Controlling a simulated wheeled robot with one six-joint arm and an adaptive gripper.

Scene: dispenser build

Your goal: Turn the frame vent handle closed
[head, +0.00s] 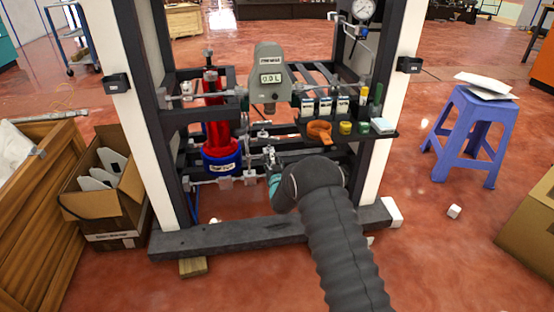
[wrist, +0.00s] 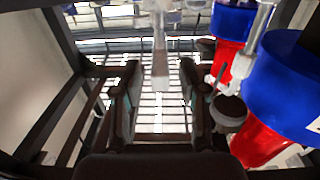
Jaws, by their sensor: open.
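My gripper (head: 272,165) reaches into the dark-beamed frame, low and near its middle, just right of the red and blue cylinder (head: 220,150). In the wrist view my gripper (wrist: 160,100) is open, with a clear gap between its two dark fingers. A pale upright fitting (wrist: 160,60) shows beyond the gap; I cannot tell whether it is the vent handle. A dark round knob (wrist: 229,110) is just right of the right finger. In the head view my arm and gripper hide part of the small pipe fittings, so the handle's position is unclear.
The meter (head: 269,75) hangs above my gripper. A shelf (head: 385,134) with small bottles and an orange clamp is to its right. The base beam (head: 230,236) crosses in front. A blue stool (head: 470,135) and an open cardboard box (head: 105,190) stand outside the frame.

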